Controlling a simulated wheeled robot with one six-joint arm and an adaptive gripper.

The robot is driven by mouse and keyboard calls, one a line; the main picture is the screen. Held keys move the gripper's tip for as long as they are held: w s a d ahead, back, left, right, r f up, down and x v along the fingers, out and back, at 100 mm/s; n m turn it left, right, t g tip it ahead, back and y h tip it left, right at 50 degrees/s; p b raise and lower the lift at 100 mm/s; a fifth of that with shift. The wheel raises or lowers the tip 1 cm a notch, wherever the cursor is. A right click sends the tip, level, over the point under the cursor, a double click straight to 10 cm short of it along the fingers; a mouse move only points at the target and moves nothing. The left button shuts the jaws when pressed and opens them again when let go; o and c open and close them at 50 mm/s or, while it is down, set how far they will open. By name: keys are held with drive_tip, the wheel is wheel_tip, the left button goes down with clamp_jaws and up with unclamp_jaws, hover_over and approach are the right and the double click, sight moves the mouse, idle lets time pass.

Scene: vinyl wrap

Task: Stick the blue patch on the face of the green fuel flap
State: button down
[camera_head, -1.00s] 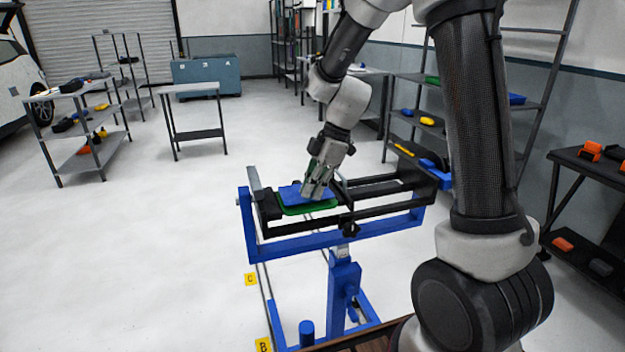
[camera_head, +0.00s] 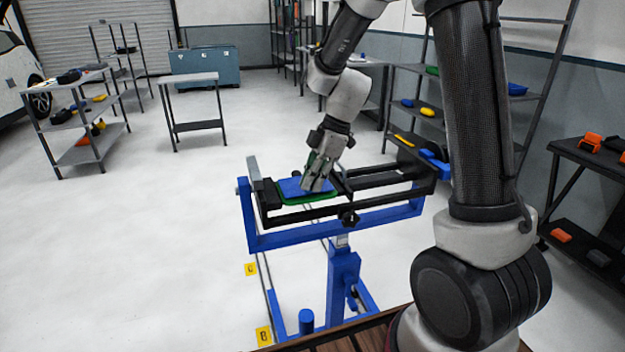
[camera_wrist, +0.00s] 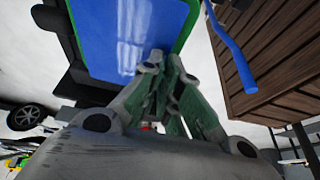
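The blue patch (camera_head: 291,187) lies over the face of the green fuel flap (camera_head: 311,199), with the flap's green rim showing around it. The flap is held in a black clamp frame on a blue stand. In the wrist view the blue patch (camera_wrist: 122,38) looks flat, with a green edge (camera_wrist: 190,20) along its right side. My gripper (camera_head: 312,187) is at the patch's right end. In the wrist view my gripper's fingertips (camera_wrist: 165,66) are together at the patch's near edge and hide part of it. Whether the patch edge is pinched between them is unclear.
The blue stand (camera_head: 342,270) rises from open floor beside a wooden surface (camera_head: 345,340). Shelves with coloured parts (camera_head: 425,111) stand at the back right, and a dark rack (camera_head: 585,160) at the far right. A small table (camera_head: 190,80) stands at the back left.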

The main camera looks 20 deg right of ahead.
drive_tip(key=shift+f, duration=0.5)
idle(0.6)
idle(0.3)
drive_tip(key=c, duration=1.6)
unclamp_jaws()
drive_tip(key=shift+o, duration=0.2)
